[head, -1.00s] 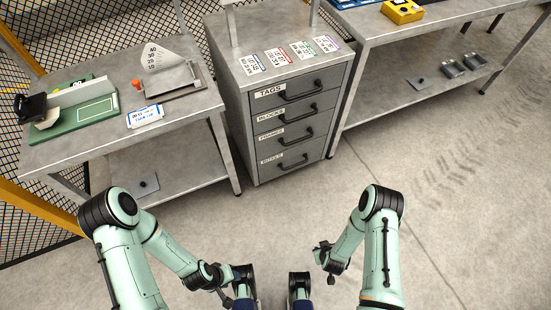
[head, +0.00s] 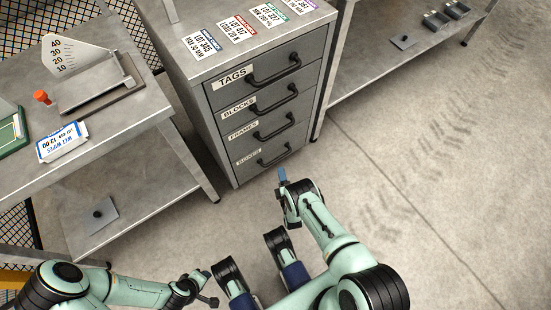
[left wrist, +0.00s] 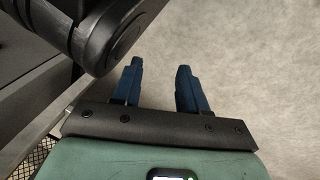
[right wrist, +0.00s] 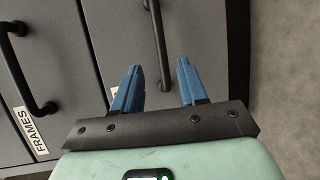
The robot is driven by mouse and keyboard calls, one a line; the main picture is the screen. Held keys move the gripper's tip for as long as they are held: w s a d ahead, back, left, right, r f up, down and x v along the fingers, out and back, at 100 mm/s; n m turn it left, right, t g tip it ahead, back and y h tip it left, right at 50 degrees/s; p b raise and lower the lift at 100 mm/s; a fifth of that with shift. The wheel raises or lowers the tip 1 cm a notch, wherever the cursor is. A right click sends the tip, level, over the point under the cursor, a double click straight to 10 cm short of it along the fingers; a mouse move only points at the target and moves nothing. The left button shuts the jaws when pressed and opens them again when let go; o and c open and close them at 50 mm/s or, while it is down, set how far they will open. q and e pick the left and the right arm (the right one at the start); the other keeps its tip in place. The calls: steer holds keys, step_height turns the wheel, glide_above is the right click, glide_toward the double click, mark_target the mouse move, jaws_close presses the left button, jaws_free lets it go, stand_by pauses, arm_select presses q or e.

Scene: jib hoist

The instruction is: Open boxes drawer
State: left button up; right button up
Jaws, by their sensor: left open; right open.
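The boxes drawer (head: 243,172) is the bottom one of the grey cabinet, shut, with a blurred label and a black bar handle (head: 274,157). My right gripper (head: 283,175) is open just in front of and below that handle. In the right wrist view the gripper (right wrist: 158,82) faces the drawer front, and the handle (right wrist: 160,55) lies ahead, in line with the gap between the blue fingers; nothing is held. My left gripper (left wrist: 160,78) is open and empty above the floor; it shows small in the head view (head: 212,298).
The tags (head: 234,78), blocks and frames drawers above are shut. Cards (head: 206,41) lie on the cabinet top. A steel table (head: 155,105) stands left, with a wet wipes pack (head: 62,141). A shelf bench (head: 372,70) stands right. The floor (head: 420,170) at right is clear.

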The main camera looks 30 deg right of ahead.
mark_target(278, 158)
steer(key=b+x, duration=0.3)
steer(key=x, duration=0.5)
steer(key=shift+w+d+f+b, duration=0.15)
steer(key=shift+w+f+b, duration=0.05)
steer(key=shift+w+b, duration=0.15)
arm_select(q)
steer(key=s+a+f+g, duration=0.1)
steer(key=s+f+g, duration=0.2)
steer(key=s+f, duration=0.2)
steer(key=s, duration=0.3)
steer(key=shift+n, duration=0.3)
arm_select(e)
steer(key=shift+w+d, duration=0.1)
steer(key=shift+w, duration=0.2)
arm_select(q)
steer(key=shift+s, duration=0.1)
arm_select(e)
steer(key=shift+c, duration=0.2)
jaws_close()
